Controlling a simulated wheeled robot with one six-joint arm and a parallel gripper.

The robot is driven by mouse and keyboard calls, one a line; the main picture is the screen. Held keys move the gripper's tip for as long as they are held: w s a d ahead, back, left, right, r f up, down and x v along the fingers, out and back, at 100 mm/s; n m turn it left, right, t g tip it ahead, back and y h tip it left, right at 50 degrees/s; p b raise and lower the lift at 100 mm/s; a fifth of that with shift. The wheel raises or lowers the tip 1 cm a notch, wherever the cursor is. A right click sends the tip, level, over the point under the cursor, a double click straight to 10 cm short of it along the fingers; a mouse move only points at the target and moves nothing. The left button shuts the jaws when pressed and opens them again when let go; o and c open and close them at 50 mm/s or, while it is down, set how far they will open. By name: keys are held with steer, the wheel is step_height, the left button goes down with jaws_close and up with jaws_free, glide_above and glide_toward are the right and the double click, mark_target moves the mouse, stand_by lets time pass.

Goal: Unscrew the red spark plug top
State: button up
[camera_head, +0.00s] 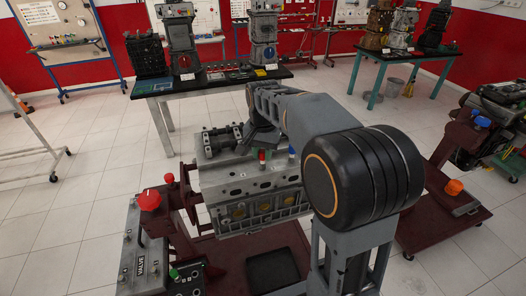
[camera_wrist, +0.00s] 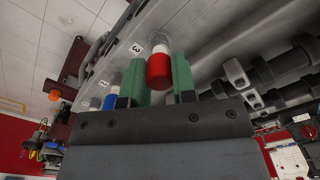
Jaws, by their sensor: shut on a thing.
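The red spark plug top (camera_wrist: 159,71) is a small red cylinder with a white part at its engine end, at the hole marked 3 in the wrist view. My gripper (camera_wrist: 158,66) has one green finger on each side of it and is shut on it. In the head view the red top (camera_head: 262,156) shows on the upper face of the grey engine block (camera_head: 245,180), just by my gripper (camera_head: 258,142), whose fingers are hard to make out there. A blue top (camera_wrist: 110,101) stands further along the same row, beside the left finger; it also shows in the head view (camera_head: 291,150).
Dark pipe-like parts (camera_wrist: 285,72) run along the block at the right of the wrist view. A red knob (camera_head: 149,200) on a grey box marked VALVE stands left of the block. A black table (camera_head: 205,86) with engine parts is behind.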

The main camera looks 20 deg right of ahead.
steer(key=n, duration=0.5)
steer(key=shift+n, duration=0.3)
steer(key=n, duration=0.5)
steer(key=shift+n, duration=0.3)
steer(key=n, duration=1)
steer(key=shift+p, duration=0.3)
steer(key=shift+n, duration=0.3)
steer(key=o, duration=0.9)
steer(key=shift+o, duration=0.2)
